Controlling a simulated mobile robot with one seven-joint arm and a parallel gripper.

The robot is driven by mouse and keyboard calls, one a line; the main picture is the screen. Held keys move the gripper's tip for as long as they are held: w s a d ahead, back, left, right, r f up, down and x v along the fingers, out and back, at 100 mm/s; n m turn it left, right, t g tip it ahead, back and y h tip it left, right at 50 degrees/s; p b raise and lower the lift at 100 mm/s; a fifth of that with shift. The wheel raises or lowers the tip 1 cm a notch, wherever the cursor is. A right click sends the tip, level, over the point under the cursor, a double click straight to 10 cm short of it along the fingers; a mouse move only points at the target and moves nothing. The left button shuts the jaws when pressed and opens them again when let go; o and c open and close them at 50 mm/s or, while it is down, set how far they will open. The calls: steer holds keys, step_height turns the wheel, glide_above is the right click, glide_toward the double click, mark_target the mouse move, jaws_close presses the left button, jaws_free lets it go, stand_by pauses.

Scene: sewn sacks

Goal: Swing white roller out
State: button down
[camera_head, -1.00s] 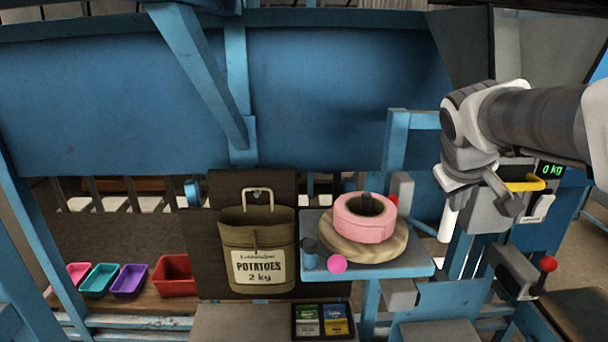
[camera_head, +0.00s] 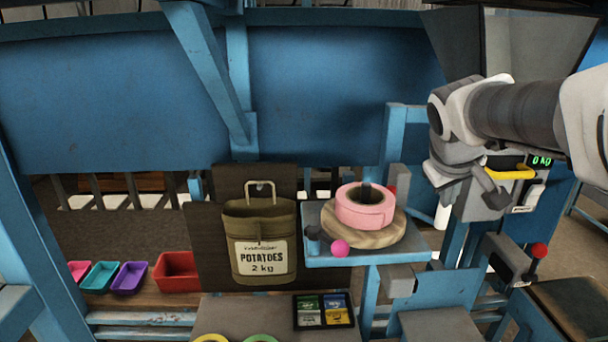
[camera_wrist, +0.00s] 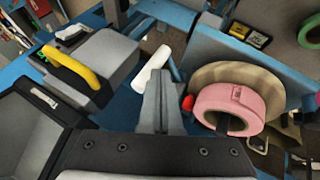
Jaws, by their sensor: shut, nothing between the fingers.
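The white roller (camera_wrist: 152,68) is a short white cylinder, tilted, just beyond my fingertips in the wrist view. In the head view only its lower end (camera_head: 442,216) shows below my wrist; the rest is hidden. My gripper (camera_wrist: 159,82) is shut and empty, its fingers pointing towards the roller. The fingertips overlap the roller's edge in the picture; I cannot tell whether they touch it. In the head view my gripper (camera_head: 494,196) hangs at the right, in front of the grey unit.
A grey unit with a yellow handle (camera_wrist: 78,70) is left of my fingers. A pink tape roll (camera_wrist: 229,107) on a round wooden board (camera_wrist: 270,85) and a red knob (camera_wrist: 187,103) are close on the right. A potato sack (camera_head: 259,240) hangs further left in the head view.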

steer(key=s+a+r, duration=0.1)
steer(key=s+r, duration=0.5)
steer(key=r, duration=0.2)
steer(key=s+a+f+m+y, duration=0.1)
steer(key=s+a+f+y, duration=0.3)
steer(key=s+a+f, duration=0.8)
step_height(320, 180, down, 4)
steer(key=shift+s+a+r+m, duration=0.1)
steer(key=shift+s+a+m, duration=0.2)
steer(key=shift+a, duration=0.9)
